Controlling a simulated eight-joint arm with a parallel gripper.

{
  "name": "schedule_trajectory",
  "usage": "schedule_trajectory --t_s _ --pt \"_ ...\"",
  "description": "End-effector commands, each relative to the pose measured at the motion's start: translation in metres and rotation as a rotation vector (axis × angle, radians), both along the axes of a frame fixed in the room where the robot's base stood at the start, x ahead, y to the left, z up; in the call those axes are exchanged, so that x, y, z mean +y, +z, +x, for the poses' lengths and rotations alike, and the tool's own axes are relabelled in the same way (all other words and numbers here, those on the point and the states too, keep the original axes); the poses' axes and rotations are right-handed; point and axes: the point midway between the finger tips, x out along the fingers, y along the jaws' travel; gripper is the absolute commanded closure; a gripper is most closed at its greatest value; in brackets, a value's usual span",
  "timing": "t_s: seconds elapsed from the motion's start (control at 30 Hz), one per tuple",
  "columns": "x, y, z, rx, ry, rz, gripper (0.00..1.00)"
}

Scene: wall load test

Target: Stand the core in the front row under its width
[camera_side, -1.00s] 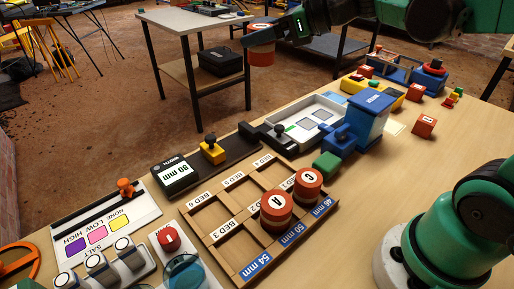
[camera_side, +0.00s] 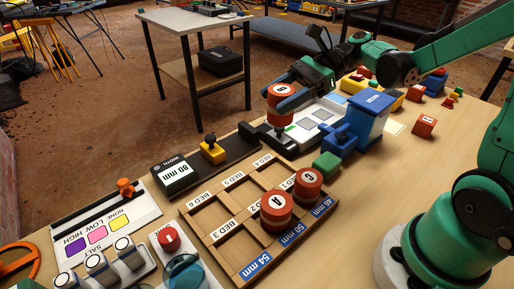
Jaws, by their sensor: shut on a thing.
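My gripper (camera_side: 290,101) is shut on core B (camera_side: 280,91), an orange-red cylinder with a white top label. It holds the core upright near the far end of the width gauge (camera_side: 232,157); I cannot tell whether the core touches anything below. The gauge display (camera_side: 177,174) reads 80 mm. The wooden rack (camera_side: 196,228) has front labels 54 mm (camera_side: 256,264), 50 mm (camera_side: 292,235) and 46 mm (camera_side: 322,206). Core A (camera_side: 276,207) stands behind the 50 mm label and core C (camera_side: 308,183) behind the 46 mm label. The front bed at 54 mm is empty.
A blue machine (camera_side: 368,118) and a green block (camera_side: 327,165) stand right of the rack. A white tray (camera_side: 318,122) lies behind. A salt panel (camera_side: 103,231), red button (camera_side: 168,239) and clear bowl (camera_side: 186,272) are at the left. A red block (camera_side: 425,124) is farther right.

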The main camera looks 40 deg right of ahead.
Motion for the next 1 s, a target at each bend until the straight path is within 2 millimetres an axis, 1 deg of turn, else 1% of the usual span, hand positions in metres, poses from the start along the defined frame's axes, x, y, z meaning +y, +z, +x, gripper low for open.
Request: schedule_trajectory --t_s 0.03,0.1,0.2,0.3,0.4,0.57,0.8,0.9,1.0 --pt "0.0 -0.011 0.001 0.0 0.0 0.0 1.0" --pt "0.0 -0.026 0.001 0.0 0.0 0.0 1.0" --pt "0.0 -0.046 0.001 0.001 0.0 0.0 1.0" --pt "0.0 -0.061 0.0 0.001 0.0 0.0 1.0" --pt "0.0 -0.07 0.001 0.001 -0.001 0.0 1.0" --pt "0.0 -0.078 0.0 0.001 -0.001 0.0 1.0" --pt "0.0 -0.106 0.001 0.001 -0.001 0.0 1.0" --pt "0.0 -0.113 0.0 0.001 -0.001 0.0 1.0" --pt "0.0 -0.115 0.0 0.001 -0.001 0.0 1.0"
